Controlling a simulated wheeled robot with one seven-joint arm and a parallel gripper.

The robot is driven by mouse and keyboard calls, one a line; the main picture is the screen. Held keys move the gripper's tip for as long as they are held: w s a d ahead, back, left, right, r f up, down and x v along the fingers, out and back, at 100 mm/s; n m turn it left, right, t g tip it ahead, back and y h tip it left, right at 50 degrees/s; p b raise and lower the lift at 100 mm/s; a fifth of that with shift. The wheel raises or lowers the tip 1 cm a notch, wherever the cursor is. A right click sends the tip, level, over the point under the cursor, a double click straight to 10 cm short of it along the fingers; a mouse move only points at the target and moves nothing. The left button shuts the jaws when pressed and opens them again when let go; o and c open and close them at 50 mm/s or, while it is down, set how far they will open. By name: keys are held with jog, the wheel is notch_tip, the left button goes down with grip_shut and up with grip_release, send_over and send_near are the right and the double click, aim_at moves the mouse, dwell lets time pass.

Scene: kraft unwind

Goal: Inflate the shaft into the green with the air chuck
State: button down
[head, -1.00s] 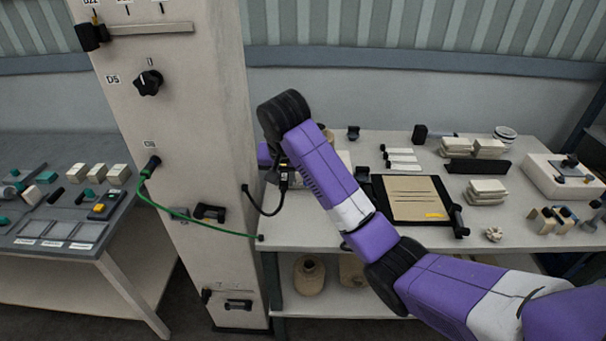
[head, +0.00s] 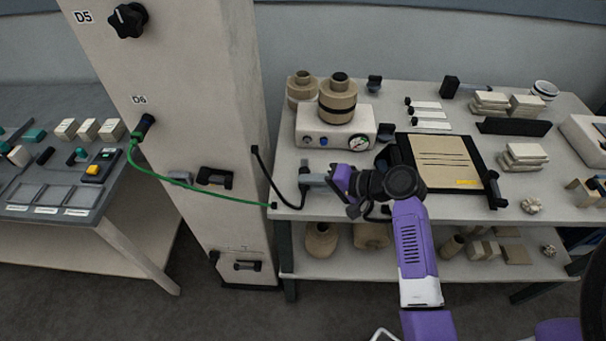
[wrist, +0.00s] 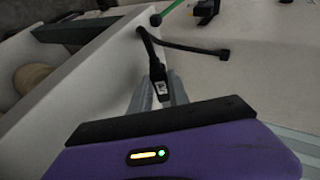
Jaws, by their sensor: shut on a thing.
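My gripper (head: 308,181) is low over the front left edge of the right table. In the wrist view its grey fingers (wrist: 160,96) are shut on the black air chuck (wrist: 159,83), which has a small white label. A black hose (head: 267,178) runs from the chuck to the column. Behind the gripper stands a white box with a round gauge (head: 358,142); its needle and green zone are too small to read. Two tan wound cylinders (head: 338,100) stand on or behind the box. I cannot tell which part is the shaft.
The column (head: 205,120) with knobs stands left of the table. A green hose (head: 190,190) hangs from it to the table corner. A black-framed tan board (head: 440,163) lies right of my gripper, with pale blocks (head: 522,155) beyond. Tan pots (head: 320,240) sit on the lower shelf.

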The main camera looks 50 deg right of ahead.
aim_at(308, 171)
jog(key=shift+w+d+b, duration=0.5)
jog(key=shift+w+d, duration=0.05)
jog(key=shift+d, duration=0.25)
jog(key=shift+w+d+b, duration=0.5)
jog(key=shift+w+d, duration=0.05)
jog(key=shift+d, duration=0.25)
jog(key=shift+w+d, duration=0.8)
jog(key=shift+d, duration=0.15)
jog(key=shift+w+d+b, duration=0.2)
jog(key=shift+d+b, duration=0.1)
jog(key=shift+d+r, duration=0.15)
jog(key=shift+d, duration=0.15)
dwell(4.8)
